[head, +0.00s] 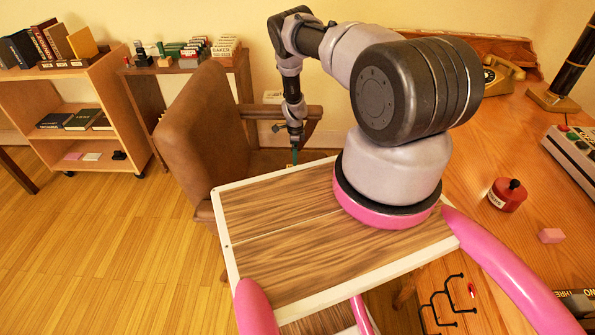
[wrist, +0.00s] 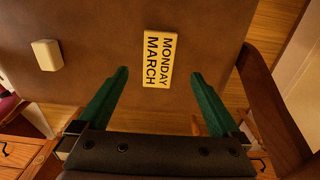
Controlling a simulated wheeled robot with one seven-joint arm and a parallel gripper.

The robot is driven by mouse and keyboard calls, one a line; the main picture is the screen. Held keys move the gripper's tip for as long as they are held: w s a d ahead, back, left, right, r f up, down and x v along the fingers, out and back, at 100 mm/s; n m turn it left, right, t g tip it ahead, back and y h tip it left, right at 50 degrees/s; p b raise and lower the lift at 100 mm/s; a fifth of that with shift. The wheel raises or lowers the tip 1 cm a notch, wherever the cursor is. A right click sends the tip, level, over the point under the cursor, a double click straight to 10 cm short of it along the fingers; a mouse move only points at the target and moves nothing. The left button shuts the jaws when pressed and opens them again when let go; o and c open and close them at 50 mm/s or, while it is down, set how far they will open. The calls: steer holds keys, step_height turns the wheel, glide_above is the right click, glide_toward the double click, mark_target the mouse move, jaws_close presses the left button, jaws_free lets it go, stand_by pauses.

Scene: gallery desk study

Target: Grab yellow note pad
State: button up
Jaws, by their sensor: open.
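My gripper (wrist: 159,75) is open, its two green fingers apart over a brown chair seat (wrist: 100,25). A pale yellow block printed MONDAY MARCH (wrist: 158,60) lies on the seat, in line with the gap between the fingertips and not gripped. A smaller plain pale yellow block (wrist: 46,55) lies on the seat to the left, apart from the fingers. I cannot tell for sure which is the note pad. In the head view my gripper (head: 295,153) points down at the chair, and both blocks are hidden.
The chair's leather back (head: 205,125) rises left of my arm, and its wooden armrest (wrist: 268,105) runs along the right of the wrist view. A desk (head: 470,190) with a telephone (head: 502,72) is at right. A bookshelf (head: 75,115) stands at left. Floor is free at lower left.

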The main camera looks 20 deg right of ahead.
step_height(320, 180, down, 8)
steer(key=shift+s+d+r, duration=0.1)
steer(key=shift+r, duration=0.05)
stand_by(0.3)
steer(key=c, duration=1.4)
steer(key=shift+r, duration=0.1)
